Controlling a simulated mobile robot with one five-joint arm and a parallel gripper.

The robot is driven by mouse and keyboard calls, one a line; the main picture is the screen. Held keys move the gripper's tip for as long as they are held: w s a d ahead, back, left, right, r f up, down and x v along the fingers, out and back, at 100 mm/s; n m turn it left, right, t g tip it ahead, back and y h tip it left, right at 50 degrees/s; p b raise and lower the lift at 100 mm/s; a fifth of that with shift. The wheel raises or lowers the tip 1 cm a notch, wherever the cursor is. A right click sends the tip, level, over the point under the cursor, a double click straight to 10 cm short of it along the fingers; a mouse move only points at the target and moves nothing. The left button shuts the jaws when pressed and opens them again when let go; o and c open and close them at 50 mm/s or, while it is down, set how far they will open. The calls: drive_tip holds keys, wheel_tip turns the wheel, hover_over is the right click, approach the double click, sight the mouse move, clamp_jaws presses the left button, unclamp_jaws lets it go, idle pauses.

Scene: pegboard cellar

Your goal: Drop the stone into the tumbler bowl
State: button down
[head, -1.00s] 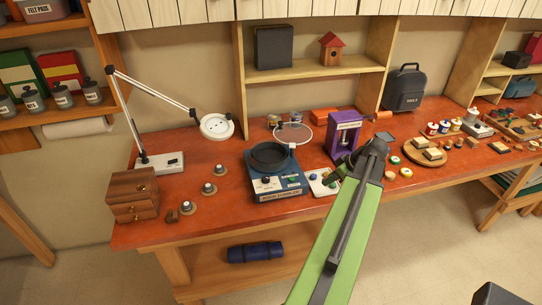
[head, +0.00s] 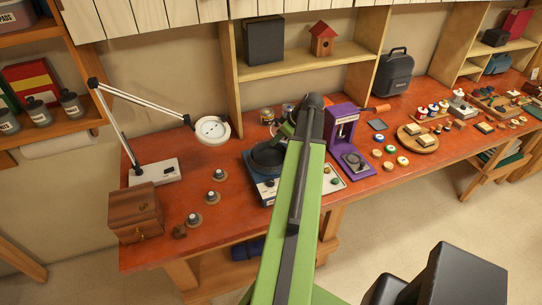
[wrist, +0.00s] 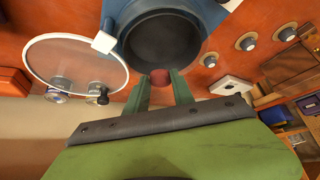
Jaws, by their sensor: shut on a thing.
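The stone (wrist: 160,77) is a small dull red piece between my gripper's (wrist: 160,84) two green fingertips, which are shut on it. In the wrist view it is at the near rim of the tumbler bowl (wrist: 163,38), a round, dark, empty-looking bowl on a blue base. I cannot tell its height above the rim. In the head view the bowl (head: 264,160) is partly hidden behind my arm, and my gripper (head: 281,137) is by its back right side. The stone cannot be made out there.
The clear round lid (wrist: 78,65) stands swung away beside the bowl. A purple press (head: 341,130) is close on the right. Several small knobs (head: 213,197) stand on the left, with a white lamp (head: 211,130) behind.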

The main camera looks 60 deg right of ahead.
drive_tip(key=b, duration=0.5)
hover_over(278, 159)
wheel_tip(278, 159, down, 6)
drive_tip(key=shift+r, duration=0.25)
drive_tip(key=shift+r, duration=0.1)
drive_tip(key=c, duration=1)
unclamp_jaws()
drive_tip(key=p+v, duration=1.5)
drive_tip(key=v, duration=0.2)
drive_tip(key=shift+r, duration=0.15)
